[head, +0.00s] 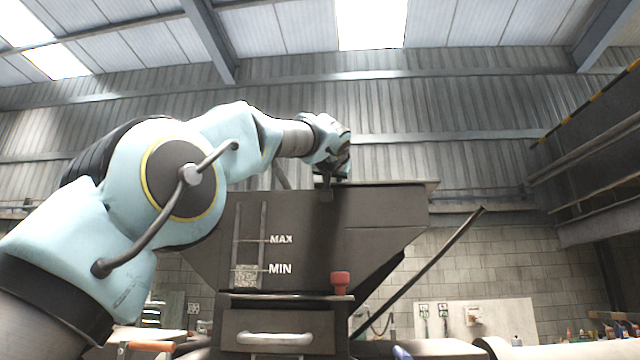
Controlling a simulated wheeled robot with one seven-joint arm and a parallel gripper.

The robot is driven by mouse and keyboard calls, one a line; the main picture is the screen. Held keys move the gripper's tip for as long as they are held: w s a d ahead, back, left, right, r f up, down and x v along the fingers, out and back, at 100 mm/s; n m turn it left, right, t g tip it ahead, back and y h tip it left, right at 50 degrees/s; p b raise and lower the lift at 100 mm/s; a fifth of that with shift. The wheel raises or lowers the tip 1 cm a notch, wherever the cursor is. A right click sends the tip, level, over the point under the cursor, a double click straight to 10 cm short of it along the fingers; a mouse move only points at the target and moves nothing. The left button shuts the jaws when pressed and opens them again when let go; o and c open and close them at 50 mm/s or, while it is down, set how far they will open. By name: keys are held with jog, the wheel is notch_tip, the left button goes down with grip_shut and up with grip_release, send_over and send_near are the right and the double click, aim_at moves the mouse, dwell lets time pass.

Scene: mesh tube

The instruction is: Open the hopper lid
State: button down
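The dark grey hopper (375,225) stands in the middle of the head view, with MAX and MIN marks and a level window on its front. Its lid (405,184) shows edge-on as a thin flat panel along the top and looks shut. My gripper (326,194) is at the top front edge of the hopper, at or very near the lid's edge. Its fingers are small and dark against the hopper, so I cannot tell whether they are open or touching the lid. My arm hides the hopper's upper left part.
A dark bar (440,250) slants up at the right. A railed platform (590,190) is at the far right.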

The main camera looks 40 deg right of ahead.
jog(key=shift+s+d, duration=0.1)
jog(key=shift+d, duration=0.05)
jog(key=c, duration=0.8)
grip_release()
jog(key=shift+o, duration=0.2)
jog(key=b+v, duration=0.5)
jog(key=v, duration=0.4)
jog(key=shift+s+a+f, duration=0.15)
jog(key=shift+a, duration=0.1)
jog(key=shift+s+a+b, duration=0.3)
jog(key=shift+s+a, duration=0.15)
jog(key=shift+s, duration=0.05)
